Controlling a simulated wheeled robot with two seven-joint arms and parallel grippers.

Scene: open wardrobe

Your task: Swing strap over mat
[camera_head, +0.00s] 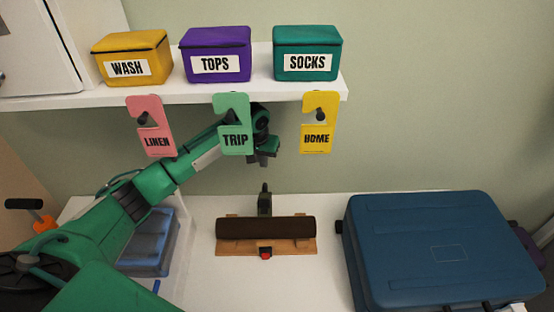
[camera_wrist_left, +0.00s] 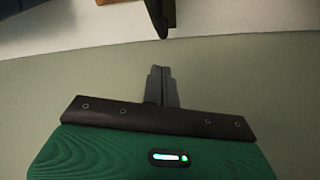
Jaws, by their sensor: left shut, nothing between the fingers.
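A dark brown rolled mat (camera_head: 266,228) lies on a light wooden stand (camera_head: 226,248) on the white lower surface. A dark upright strap-like piece (camera_head: 264,200) stands behind the roll, with its top free. A small red part (camera_head: 265,253) sits on the stand's front edge. My left gripper (camera_head: 262,160) hangs in the air above and behind the roll, apart from it and from the upright piece. In the left wrist view, its fingers (camera_wrist_left: 161,85) are together with nothing between them. My right gripper does not show.
Yellow (camera_head: 127,68), purple (camera_head: 215,64) and teal (camera_head: 307,62) boxes stand on the shelf (camera_head: 200,93). Pink, green and yellow tags hang below its edge, with my left arm behind the green tag (camera_head: 235,122). A blue suitcase (camera_head: 440,250) is at right. A blue bin (camera_head: 160,245) is at left.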

